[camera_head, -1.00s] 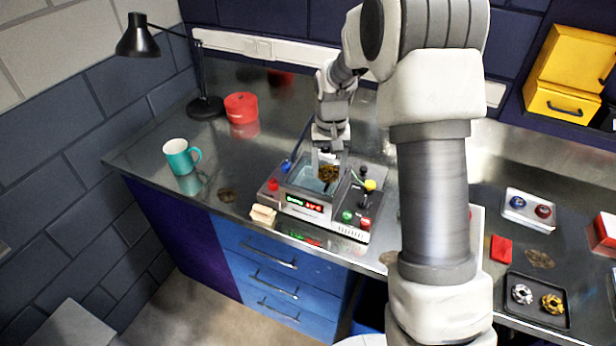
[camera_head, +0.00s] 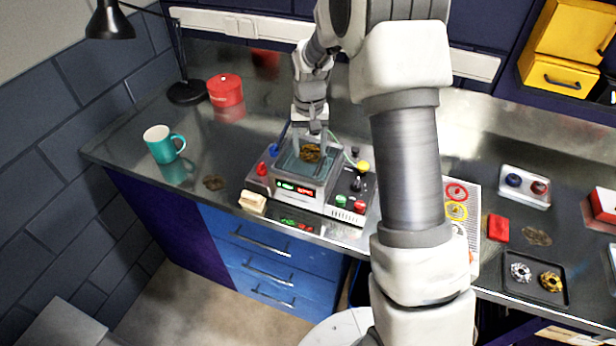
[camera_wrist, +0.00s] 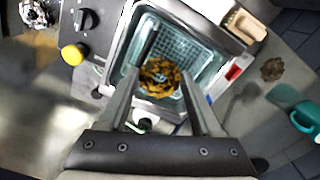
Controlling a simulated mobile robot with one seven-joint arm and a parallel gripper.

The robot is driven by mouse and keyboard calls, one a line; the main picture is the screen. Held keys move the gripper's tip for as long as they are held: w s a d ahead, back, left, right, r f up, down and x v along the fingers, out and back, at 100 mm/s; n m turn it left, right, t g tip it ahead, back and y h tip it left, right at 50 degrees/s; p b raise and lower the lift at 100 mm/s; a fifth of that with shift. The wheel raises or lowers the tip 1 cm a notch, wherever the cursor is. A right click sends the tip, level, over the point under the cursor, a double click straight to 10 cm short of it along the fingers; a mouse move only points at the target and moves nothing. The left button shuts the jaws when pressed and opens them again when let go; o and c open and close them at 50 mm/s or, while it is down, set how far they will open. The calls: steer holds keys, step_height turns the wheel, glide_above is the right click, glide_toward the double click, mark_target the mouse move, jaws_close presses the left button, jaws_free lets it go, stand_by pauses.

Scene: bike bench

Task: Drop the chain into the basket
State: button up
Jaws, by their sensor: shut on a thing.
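The chain (camera_head: 312,152) is a small golden-brown coil at the opening of the ultrasonic-cleaner-like machine (camera_head: 343,205). In the wrist view the chain (camera_wrist: 159,77) sits between my gripper's fingertips, over the mesh basket (camera_wrist: 190,47) inside the tank. My gripper (camera_head: 310,146) points down into the tank and is shut on the chain; its fingers (camera_wrist: 158,84) are spread by the chain's width. The chain appears at or just above the basket; whether it touches the mesh I cannot tell. The basket is mostly hidden in the head view.
A teal mug (camera_head: 163,144), red tin (camera_head: 225,91) and black lamp (camera_head: 187,90) stand left on the metal bench. A beige block (camera_head: 253,202) lies by the machine's front left. A black tray (camera_head: 537,276) with two ring parts lies right.

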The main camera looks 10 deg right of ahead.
steer(key=shift+f, duration=0.6)
steer(key=o, duration=1.5)
step_height(320, 180, up, 18)
steer(key=b, duration=0.1)
steer(key=shift+f, duration=0.25)
steer(key=shift+s+a, duration=0.1)
